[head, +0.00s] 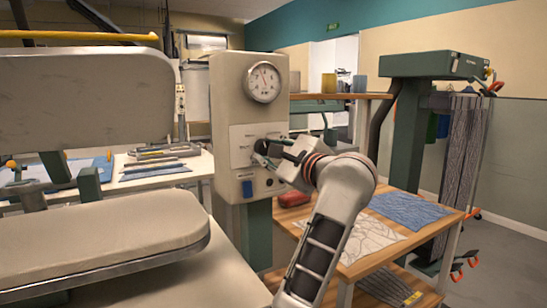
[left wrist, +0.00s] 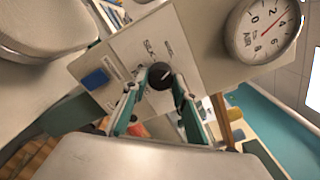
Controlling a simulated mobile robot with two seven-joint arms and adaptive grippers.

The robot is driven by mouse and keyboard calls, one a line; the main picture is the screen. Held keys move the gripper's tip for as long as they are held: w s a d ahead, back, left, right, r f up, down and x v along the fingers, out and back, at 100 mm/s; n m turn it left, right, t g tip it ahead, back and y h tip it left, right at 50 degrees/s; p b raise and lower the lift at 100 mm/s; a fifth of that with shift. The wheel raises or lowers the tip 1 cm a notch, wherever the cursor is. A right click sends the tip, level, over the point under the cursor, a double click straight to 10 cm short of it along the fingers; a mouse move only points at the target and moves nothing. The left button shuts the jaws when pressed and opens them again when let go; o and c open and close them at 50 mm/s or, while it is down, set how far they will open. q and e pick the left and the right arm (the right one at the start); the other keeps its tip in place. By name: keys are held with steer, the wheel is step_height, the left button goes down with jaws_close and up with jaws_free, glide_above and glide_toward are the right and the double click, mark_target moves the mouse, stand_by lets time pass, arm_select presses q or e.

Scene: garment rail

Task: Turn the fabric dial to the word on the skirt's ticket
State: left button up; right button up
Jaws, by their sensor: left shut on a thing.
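The fabric dial (left wrist: 160,75) is a round black knob with a white mark, on the pale plate of the control box (head: 231,103). My left gripper (head: 268,152) reaches the dial from the right in the head view. Its two fingers (left wrist: 158,88) are shut on opposite sides of the dial in the left wrist view. In the head view the gripper partly hides the dial. A grey striped pleated cloth (head: 465,150), possibly the skirt, hangs at the right. I see no readable ticket. My right gripper is not in view.
A round gauge (head: 263,82) sits above the dial and a blue switch (head: 247,188) below it. A padded press (head: 85,100) fills the left. A wooden table (head: 430,231) with cloths and a red object (head: 293,199) stands behind my arm.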

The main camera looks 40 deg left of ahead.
arm_select(q)
steer(key=shift+f+n+b, duration=0.1)
steer(key=shift+n+b, duration=0.2)
steer(key=shift+n, duration=0.4)
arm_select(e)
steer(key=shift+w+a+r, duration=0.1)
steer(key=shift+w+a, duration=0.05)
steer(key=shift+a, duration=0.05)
arm_select(q)
steer(key=shift+n, duration=0.3)
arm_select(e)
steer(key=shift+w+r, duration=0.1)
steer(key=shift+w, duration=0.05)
arm_select(q)
steer(key=o, duration=1.1)
steer(key=shift+v, duration=3.8)
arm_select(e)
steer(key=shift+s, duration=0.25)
